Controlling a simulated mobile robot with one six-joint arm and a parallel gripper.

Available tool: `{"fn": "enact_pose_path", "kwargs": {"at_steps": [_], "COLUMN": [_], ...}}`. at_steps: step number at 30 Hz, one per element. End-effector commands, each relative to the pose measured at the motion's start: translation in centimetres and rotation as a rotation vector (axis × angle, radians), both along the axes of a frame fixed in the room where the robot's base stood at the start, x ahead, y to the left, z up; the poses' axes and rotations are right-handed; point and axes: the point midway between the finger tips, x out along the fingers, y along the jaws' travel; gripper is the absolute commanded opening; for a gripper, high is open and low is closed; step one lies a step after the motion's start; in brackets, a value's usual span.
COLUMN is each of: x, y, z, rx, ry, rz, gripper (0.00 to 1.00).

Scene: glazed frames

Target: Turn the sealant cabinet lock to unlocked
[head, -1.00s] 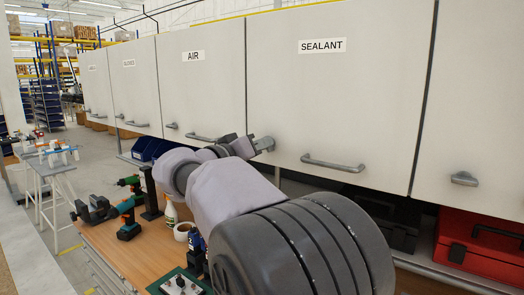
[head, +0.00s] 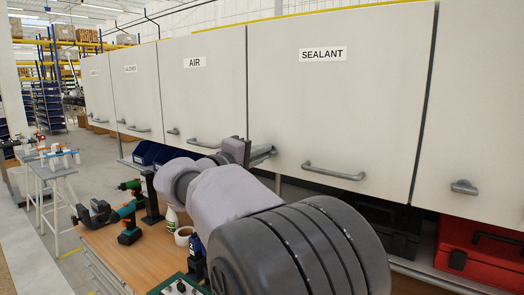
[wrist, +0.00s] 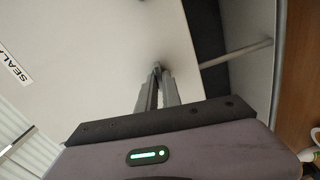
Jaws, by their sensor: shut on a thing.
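The sealant cabinet (head: 345,115) is a pale grey wall door with a "SEALANT" label (head: 323,54) and a grey bar handle (head: 334,172) low on it. My gripper (head: 270,151) is at the door's lower left corner. In the wrist view its two grey fingers (wrist: 157,84) converge and are shut on the small grey lock (wrist: 157,66) near the door's edge. The fingers hide most of the lock, so I cannot tell its exact angle.
Neighbouring doors, such as the AIR cabinet (head: 203,95), carry similar handles and locks. Below are a wooden bench (head: 110,245) with drills, a blue bin (head: 146,152), a black case (head: 388,228) and a red toolbox (head: 478,245).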

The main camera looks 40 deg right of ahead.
Motion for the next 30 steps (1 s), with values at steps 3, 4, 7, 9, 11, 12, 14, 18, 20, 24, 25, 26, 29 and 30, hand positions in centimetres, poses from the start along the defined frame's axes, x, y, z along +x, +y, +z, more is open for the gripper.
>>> {"fn": "enact_pose_path", "kwargs": {"at_steps": [3, 4, 7, 9, 11, 12, 14, 18, 20, 24, 25, 26, 29, 30], "x": [0.0, -0.01, -0.01, -0.01, 0.0, -0.01, -0.01, -0.01, 0.0, 0.01, 0.01, 0.01, 0.01, 0.01], "y": [-0.01, -0.01, -0.01, -0.01, -0.01, -0.01, -0.01, -0.01, -0.01, -0.01, -0.01, -0.01, -0.01, -0.01], "z": [0.09, 0.07, 0.03, 0.0, -0.02, -0.04, -0.05, -0.07, -0.08, -0.09, -0.09, -0.09, -0.09, -0.09], "rx": [-0.019, -0.023, -0.035, -0.042, -0.046, -0.048, -0.05, -0.053, -0.053, -0.053, -0.053, -0.053, -0.053, -0.053], "ry": [0.056, 0.067, 0.101, 0.12, 0.131, 0.137, 0.145, 0.152, 0.152, 0.152, 0.152, 0.152, 0.152, 0.151], "rz": [0.0, -0.001, -0.001, -0.001, -0.001, -0.001, -0.001, 0.0, 0.0, 0.0, 0.0, 0.0, 0.0, 0.0], "gripper": [0.0, 0.0, 0.0, 0.0, 0.0, 0.0, 0.0, 0.0, 0.0, 0.0, 0.0, 0.0, 0.19, 0.27]}}
